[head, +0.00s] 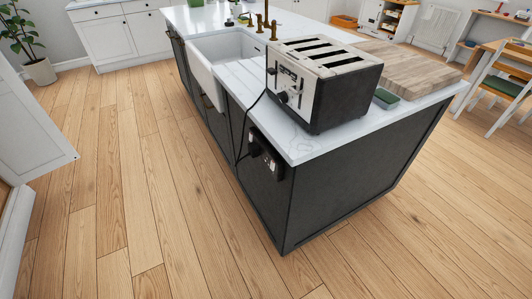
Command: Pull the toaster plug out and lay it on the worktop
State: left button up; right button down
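The toaster (318,84), black with cream panels and several slots, stands near the front corner of the island's white marble worktop (297,145). Its dark cord (240,140) hangs over the left edge and runs down to the island's dark side. A socket with the plug (264,152) sits on that side, just below the worktop. The plug is small and dark here, and its outline is hard to separate from the socket. Neither of my grippers shows in the head view.
A wooden board (408,68) and a small green item (386,98) lie right of the toaster. A white sink (226,60) and brass tap (268,20) are behind. A white door (35,115) stands at left. The wooden floor (150,200) before the island is clear.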

aim_at(254, 149)
jog(key=i+j+z, duration=0.3)
jog(key=j, duration=0.95)
jog(key=i+j+z, duration=0.3)
jog(key=j, duration=0.95)
jog(key=j+z, duration=0.35)
jog(key=j, duration=0.95)
